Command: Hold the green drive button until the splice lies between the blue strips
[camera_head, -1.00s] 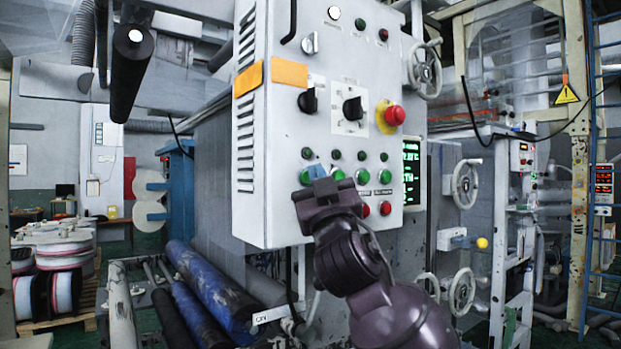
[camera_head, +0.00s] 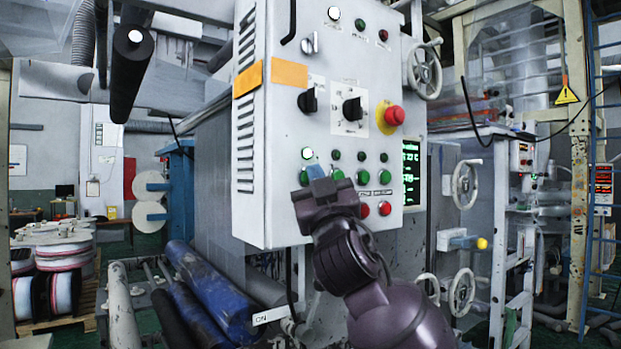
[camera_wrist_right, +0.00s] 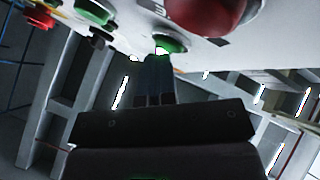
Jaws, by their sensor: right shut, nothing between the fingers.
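The grey control cabinet carries a row of green buttons. My right gripper (camera_head: 314,172) is shut and empty, with its blue fingertips at the leftmost green button (camera_head: 304,178), partly covering it. In the right wrist view the shut fingers (camera_wrist_right: 156,78) reach up to a green button (camera_wrist_right: 172,45) and appear to touch it; how far it is pressed I cannot tell. The lamp (camera_head: 307,153) above the leftmost button glows white. I cannot make out the splice or the blue strips for sure. My left gripper is not in view.
Other green buttons (camera_head: 363,177) and red buttons (camera_head: 384,208) sit close beside the fingers. A red emergency knob (camera_head: 394,115) and black rotary switches (camera_head: 353,109) stick out above. A green-lettered display (camera_head: 411,173) stands right of the cabinet. Handwheels (camera_head: 466,184) stand further right.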

